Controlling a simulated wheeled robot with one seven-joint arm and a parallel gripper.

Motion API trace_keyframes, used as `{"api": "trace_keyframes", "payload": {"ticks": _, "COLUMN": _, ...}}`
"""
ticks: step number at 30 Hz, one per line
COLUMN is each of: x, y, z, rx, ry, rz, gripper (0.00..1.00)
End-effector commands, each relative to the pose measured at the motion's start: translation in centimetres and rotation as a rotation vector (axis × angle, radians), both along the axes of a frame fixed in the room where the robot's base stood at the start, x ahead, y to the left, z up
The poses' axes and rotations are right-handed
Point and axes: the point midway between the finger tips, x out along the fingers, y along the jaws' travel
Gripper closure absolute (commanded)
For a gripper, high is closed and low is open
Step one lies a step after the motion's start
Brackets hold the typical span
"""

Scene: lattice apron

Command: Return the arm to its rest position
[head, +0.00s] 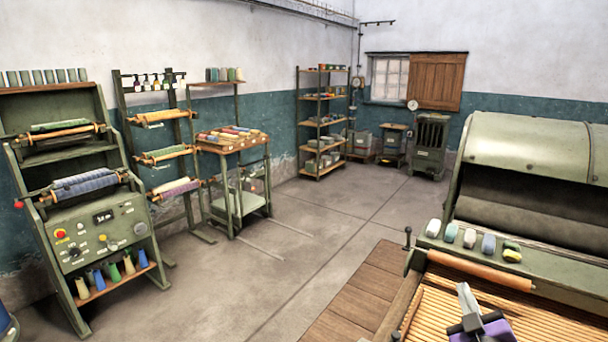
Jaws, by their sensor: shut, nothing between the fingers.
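My gripper (466,294) shows at the bottom right of the head view, over the slatted wooden lattice apron (540,325) of the green machine. Its pale fingers are together, with nothing seen between them. Black and purple parts of my arm show just below it, cut off by the bottom edge of the picture. I cannot tell how high the gripper is above the slats.
The green machine (530,145) has a wooden roller (480,270) and several small coloured bundles on its ledge. A control cabinet (100,232), a wooden-topped stand (236,143) and shelves (322,125) line the left and back. The middle grey floor (290,245) is clear.

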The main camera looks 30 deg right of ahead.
Motion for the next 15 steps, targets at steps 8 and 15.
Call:
{"api": "trace_keyframes", "payload": {"ticks": 8, "x": -2.7, "y": 14.4, "z": -1.6, "rx": 0.123, "ry": -0.118, "rz": 0.330, "gripper": 1.00}}
{"api": "trace_keyframes", "payload": {"ticks": 15, "x": -7.8, "y": 25.2, "z": -2.4, "rx": 0.322, "ry": -0.171, "rz": 0.543, "gripper": 1.00}}
